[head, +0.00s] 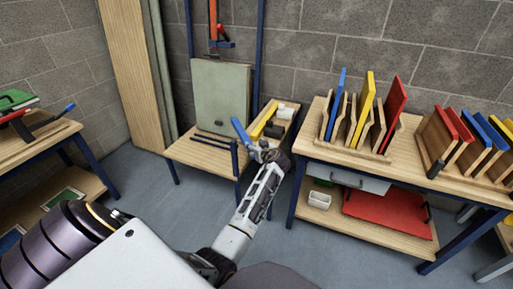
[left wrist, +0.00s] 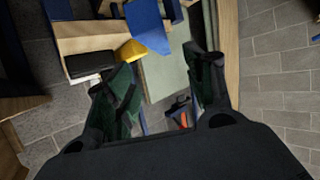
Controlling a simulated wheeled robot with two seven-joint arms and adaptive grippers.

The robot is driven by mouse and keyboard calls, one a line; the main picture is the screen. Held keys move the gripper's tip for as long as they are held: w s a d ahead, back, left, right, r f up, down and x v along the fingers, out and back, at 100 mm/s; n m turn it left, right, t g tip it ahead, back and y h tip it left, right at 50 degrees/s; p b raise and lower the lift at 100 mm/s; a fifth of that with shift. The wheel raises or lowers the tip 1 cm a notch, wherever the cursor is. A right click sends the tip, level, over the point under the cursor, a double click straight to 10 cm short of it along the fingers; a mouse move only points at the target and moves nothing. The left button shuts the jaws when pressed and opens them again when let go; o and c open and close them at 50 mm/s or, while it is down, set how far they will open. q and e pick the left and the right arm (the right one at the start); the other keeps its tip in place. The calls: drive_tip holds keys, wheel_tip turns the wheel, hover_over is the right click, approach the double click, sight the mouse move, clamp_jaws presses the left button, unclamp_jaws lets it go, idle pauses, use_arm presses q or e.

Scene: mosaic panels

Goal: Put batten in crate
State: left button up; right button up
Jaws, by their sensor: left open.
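My left gripper (head: 257,148) is open at the front edge of a low wooden bench (head: 190,152). Its two fingers stand apart in the left wrist view (left wrist: 165,75). A blue flat strip (head: 240,131) shows right at the fingertips in the head view; I cannot tell whether it touches them. A blue piece also shows beyond the fingers in the left wrist view (left wrist: 148,22). A wooden crate (head: 289,128) behind the gripper holds a yellow piece (head: 263,121), a black piece and a white piece. I cannot tell for sure which piece is the batten. My right gripper is out of view.
A grey-green panel (head: 221,95) leans at the back of the low bench, with dark rods (head: 210,140) lying before it. A higher bench (head: 318,142) on the right carries racks of coloured panels. Open floor (head: 135,190) lies to the left.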

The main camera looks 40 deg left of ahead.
use_arm(q)
drive_tip(key=s+d+f+m+g+h, duration=0.1)
drive_tip(key=s+d+f+m+h, duration=0.15)
drive_tip(key=s+d+f, duration=0.35)
drive_tip(key=s+d+f+m+h, duration=0.2)
drive_tip(key=s+f+m, duration=0.15)
drive_tip(key=f, duration=0.55)
drive_tip(key=s+d+f+m+g+h, duration=0.1)
drive_tip(key=s+d+f+m+h, duration=0.1)
drive_tip(key=s+d+f, duration=0.4)
drive_tip(key=s+d+f+m+g+h, duration=0.1)
drive_tip(key=s+d+f+m, duration=0.1)
drive_tip(key=s+d+f, duration=0.2)
drive_tip(key=s+d+f+m+g+h, duration=0.1)
drive_tip(key=s+d+f, duration=0.3)
drive_tip(key=s, duration=0.6)
drive_tip(key=s+d+f+m+g+h, duration=0.1)
drive_tip(key=s+d+f+m+h, duration=0.1)
drive_tip(key=s, duration=0.6)
wheel_tip(320, 180, down, 4)
drive_tip(key=shift+d+r+m+h, duration=0.15)
drive_tip(key=shift+d+m+h, duration=0.25)
drive_tip(key=shift+d+h, duration=0.6)
drive_tip(key=shift+s+d+y, duration=0.1)
drive_tip(key=shift+d+y, duration=0.1)
drive_tip(key=shift+y, duration=0.05)
